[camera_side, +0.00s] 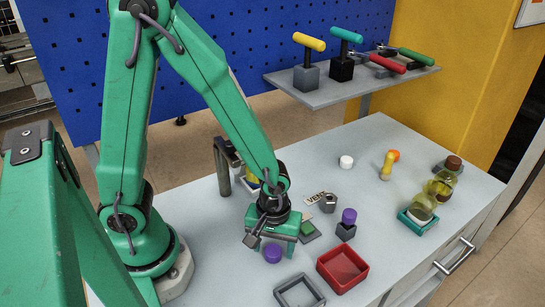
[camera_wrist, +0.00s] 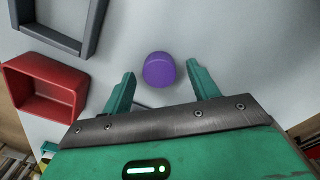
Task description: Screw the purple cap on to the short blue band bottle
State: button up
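The purple cap (camera_side: 272,252) lies on the light table just below and in front of my gripper (camera_side: 268,241). In the wrist view the purple cap (camera_wrist: 159,69) shows between the two fingertips of my gripper (camera_wrist: 161,74), with a gap on each side. The fingers are open and hold nothing. A second purple-topped thing (camera_side: 348,216) stands on a dark block to the right. I cannot clearly pick out the short blue band bottle; a small yellow and blue thing (camera_side: 252,178) is partly hidden behind my arm.
A red box (camera_side: 343,268) and a grey open tray (camera_side: 299,291) stand at the front. A teal tray (camera_side: 416,224) with yellowish bottles is at the right. A white cap (camera_side: 346,162) and a yellow piece (camera_side: 387,166) stand farther back.

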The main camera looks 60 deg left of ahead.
aim_at(274, 249)
jog(key=c, duration=1)
jog(key=shift+r, duration=0.2)
jog(key=shift+r, duration=1.4)
jog(key=s+d+r, duration=0.2)
jog(key=s, duration=0.1)
jog(key=s+d+r, duration=0.2)
jog(key=s+r, duration=0.1)
jog(key=s+d+r, duration=0.3)
jog(key=shift+s, duration=0.15)
